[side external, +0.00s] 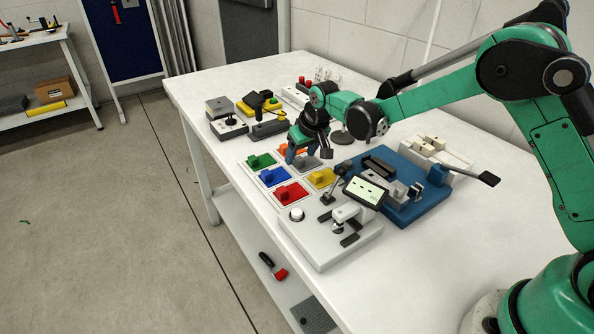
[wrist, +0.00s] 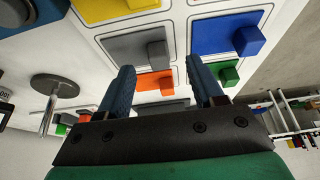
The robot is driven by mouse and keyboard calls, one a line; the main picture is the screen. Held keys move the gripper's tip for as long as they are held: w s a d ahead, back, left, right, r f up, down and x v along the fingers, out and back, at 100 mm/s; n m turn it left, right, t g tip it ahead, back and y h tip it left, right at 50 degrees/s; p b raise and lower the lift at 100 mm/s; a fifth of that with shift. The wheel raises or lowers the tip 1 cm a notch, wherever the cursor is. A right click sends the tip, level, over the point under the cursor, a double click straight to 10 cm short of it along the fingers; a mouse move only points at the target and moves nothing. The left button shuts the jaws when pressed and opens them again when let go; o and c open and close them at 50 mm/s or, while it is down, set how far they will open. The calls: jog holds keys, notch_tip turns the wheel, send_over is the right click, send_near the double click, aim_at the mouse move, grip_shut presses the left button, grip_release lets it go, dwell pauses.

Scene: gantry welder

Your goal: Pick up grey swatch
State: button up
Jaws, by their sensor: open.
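The grey swatch (wrist: 136,46) is a flat grey plate with a raised grey block, lying in a marked outline on the white table in the wrist view. In the side external view the grey swatch (side external: 306,163) is partly hidden behind my gripper. My gripper (side external: 297,158) hangs over the swatches, with its fingers pointing down. In the wrist view my gripper (wrist: 164,80) is open, with its two blue fingers apart and nothing between them. The left finger is close to the grey block; I cannot tell whether they touch.
Orange (wrist: 154,82), blue (wrist: 225,32), yellow (side external: 320,178), green (side external: 261,161) and red (side external: 290,193) swatches lie close around. A blue fixture base (side external: 415,205) and a white device (side external: 325,240) stand nearby.

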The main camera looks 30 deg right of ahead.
jog(key=shift+x, duration=0.8)
grip_shut()
jog(key=shift+r, duration=0.15)
